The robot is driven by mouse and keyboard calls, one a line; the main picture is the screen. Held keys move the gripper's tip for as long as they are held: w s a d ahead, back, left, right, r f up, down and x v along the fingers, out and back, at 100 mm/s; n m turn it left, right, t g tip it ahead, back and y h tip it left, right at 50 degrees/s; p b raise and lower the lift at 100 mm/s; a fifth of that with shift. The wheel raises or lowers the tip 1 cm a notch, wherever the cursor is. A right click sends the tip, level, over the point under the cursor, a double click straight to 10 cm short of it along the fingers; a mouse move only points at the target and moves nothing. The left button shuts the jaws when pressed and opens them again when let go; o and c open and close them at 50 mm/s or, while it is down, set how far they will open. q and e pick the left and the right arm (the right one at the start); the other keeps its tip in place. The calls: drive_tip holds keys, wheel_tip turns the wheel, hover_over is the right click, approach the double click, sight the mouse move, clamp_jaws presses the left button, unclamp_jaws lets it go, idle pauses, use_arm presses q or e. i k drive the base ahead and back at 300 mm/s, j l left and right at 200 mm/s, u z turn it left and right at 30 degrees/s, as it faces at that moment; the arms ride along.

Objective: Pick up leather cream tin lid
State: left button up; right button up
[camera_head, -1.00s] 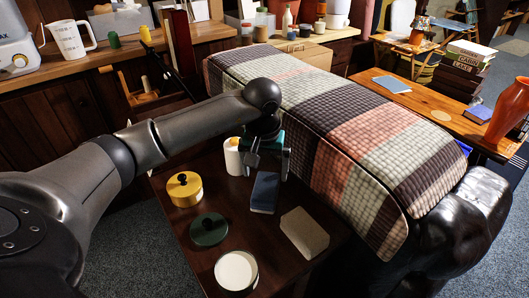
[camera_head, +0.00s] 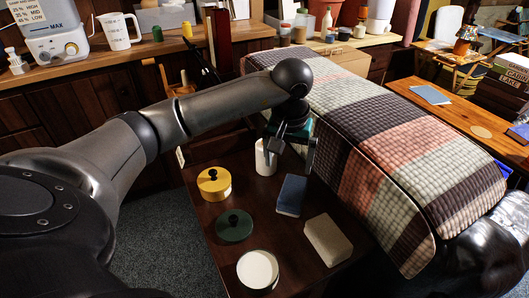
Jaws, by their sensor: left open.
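My right gripper is out of view.
A yellow lidded tin (camera_head: 213,187), a blue book (camera_head: 291,195) and a beige block (camera_head: 327,240) share the small table (camera_head: 205,222). A plaid-covered couch (camera_head: 400,160) borders it on the right. A wooden counter with a mug (camera_head: 118,32) runs behind.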

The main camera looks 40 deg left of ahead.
sight(233, 226)
drive_tip(key=u, duration=1.35)
